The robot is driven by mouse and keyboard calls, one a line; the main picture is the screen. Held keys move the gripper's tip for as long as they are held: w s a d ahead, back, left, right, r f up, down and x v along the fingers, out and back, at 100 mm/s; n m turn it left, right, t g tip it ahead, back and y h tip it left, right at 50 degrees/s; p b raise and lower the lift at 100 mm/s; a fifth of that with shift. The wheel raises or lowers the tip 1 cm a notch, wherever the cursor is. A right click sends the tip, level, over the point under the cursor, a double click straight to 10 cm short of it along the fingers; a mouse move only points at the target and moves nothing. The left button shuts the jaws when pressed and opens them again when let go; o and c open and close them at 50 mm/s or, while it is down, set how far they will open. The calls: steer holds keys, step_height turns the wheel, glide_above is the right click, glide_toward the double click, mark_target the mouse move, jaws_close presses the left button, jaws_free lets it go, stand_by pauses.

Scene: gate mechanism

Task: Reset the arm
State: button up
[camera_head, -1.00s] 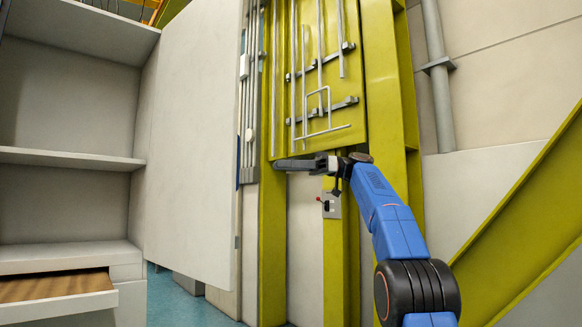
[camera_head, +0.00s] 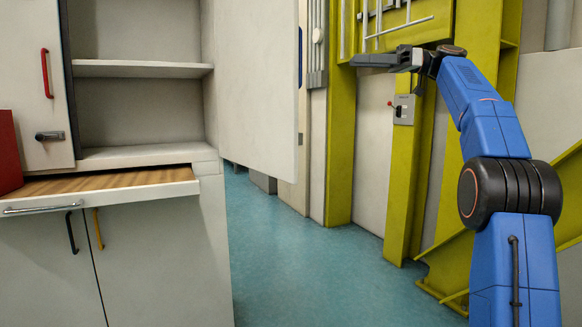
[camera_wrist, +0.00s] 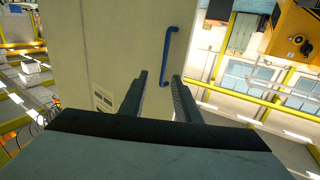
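My blue arm (camera_head: 488,120) is stretched out at the right of the head view, raised and bent at its black joint. My gripper (camera_head: 355,61) points left at its far end, in front of the yellow-green gate frame. In the wrist view my gripper (camera_wrist: 160,78) has its two dark fingers apart, with nothing seen between them. Beyond the fingers is a pale panel (camera_wrist: 90,50) with a blue handle (camera_wrist: 166,55). The gap between the fingers and the handle cannot be judged.
A small grey box with a red lever (camera_head: 403,109) is on a yellow-green post below my gripper. An open white cabinet door (camera_head: 255,80) stands in the middle. A drawer (camera_head: 110,190) is pulled out at left. The teal floor (camera_head: 300,270) is clear.

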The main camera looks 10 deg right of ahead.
steer(key=s+a+f+m+t+h, duration=0.1)
steer(key=s+a+f+m+h, duration=0.25)
steer(key=f, duration=0.35)
steer(key=s+a+f+m+t+h, duration=0.1)
steer(key=s+a+f+m+h, duration=0.15)
steer(key=s+f+m, duration=0.35)
steer(key=s+a+f+m+t+h, duration=0.1)
steer(key=s+a+f+m+h, duration=0.15)
steer(key=f, duration=0.55)
steer(key=s+d+f+m+h, duration=0.1)
steer(key=s+d+f+h, duration=0.1)
steer(key=s+f, duration=0.8)
steer(key=s+d+f+m+h, duration=0.2)
steer(key=s+f, duration=0.9)
steer(key=f, duration=0.6)
steer(key=s+d+f+m+h, duration=0.1)
steer(key=s+d+f+h, duration=0.3)
steer(key=s+f, duration=0.6)
step_height(320, 180, down, 4)
steer(key=shift+s+d+r+h, duration=0.2)
steer(key=shift+s+h, duration=0.15)
steer(key=shift+h, duration=0.3)
